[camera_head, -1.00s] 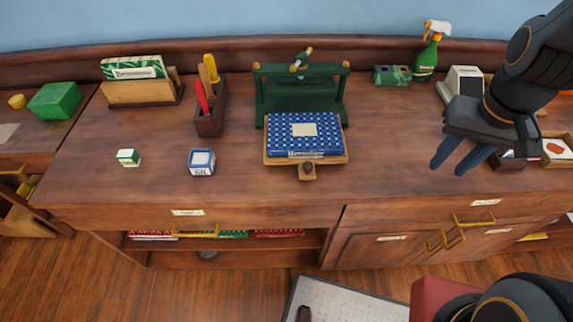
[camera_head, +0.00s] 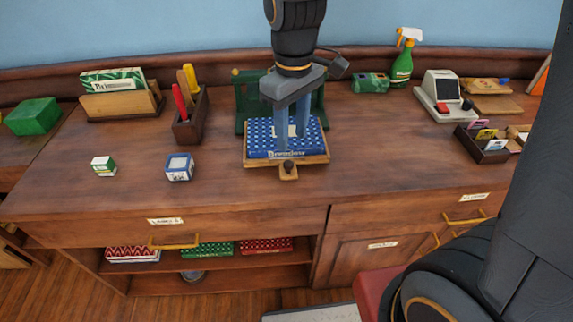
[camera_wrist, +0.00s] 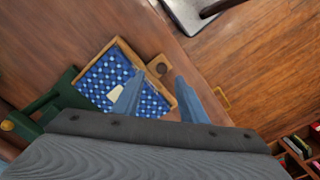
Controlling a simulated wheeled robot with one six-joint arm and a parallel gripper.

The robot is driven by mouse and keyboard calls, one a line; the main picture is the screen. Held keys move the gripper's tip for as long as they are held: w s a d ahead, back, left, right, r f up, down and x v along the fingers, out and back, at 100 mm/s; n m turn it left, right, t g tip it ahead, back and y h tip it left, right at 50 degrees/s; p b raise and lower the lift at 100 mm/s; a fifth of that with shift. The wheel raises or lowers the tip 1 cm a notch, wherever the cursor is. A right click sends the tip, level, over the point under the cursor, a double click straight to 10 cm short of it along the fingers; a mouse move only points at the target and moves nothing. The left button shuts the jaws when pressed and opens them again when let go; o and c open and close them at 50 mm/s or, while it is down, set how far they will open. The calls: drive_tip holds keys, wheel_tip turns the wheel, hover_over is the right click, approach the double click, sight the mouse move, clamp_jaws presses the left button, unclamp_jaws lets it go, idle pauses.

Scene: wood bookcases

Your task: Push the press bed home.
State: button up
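The press bed (camera_head: 317,159), a wooden board with a tab and dark knob (camera_head: 288,165) at its front, sticks out in front of the green press (camera_head: 241,103). A blue-and-white patterned book (camera_head: 258,140) with a pale label lies on it. My gripper (camera_head: 292,143) is open and points down over the book and bed, hiding part of the book and press. In the wrist view the knob (camera_wrist: 161,69) shows between the two fingertips (camera_wrist: 160,77), with nothing visibly held. I cannot tell how far above the knob they are.
A white-and-blue box (camera_head: 179,168) and a small green-and-white box (camera_head: 104,166) stand to the left. A tool holder (camera_head: 190,124) stands left of the press. A card tray (camera_head: 484,148) is at the right. The counter in front of the bed is clear.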

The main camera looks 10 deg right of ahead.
sight(288, 163)
drive_tip(key=shift+w+a+f, duration=0.1)
drive_tip(key=shift+a+f, duration=0.2)
drive_tip(key=shift+a, duration=0.05)
drive_tip(key=shift+f, duration=0.35)
wheel_tip(288, 163, down, 7)
drive_tip(key=shift+r+p, duration=0.2)
drive_tip(key=shift+p, duration=0.1)
clamp_jaws()
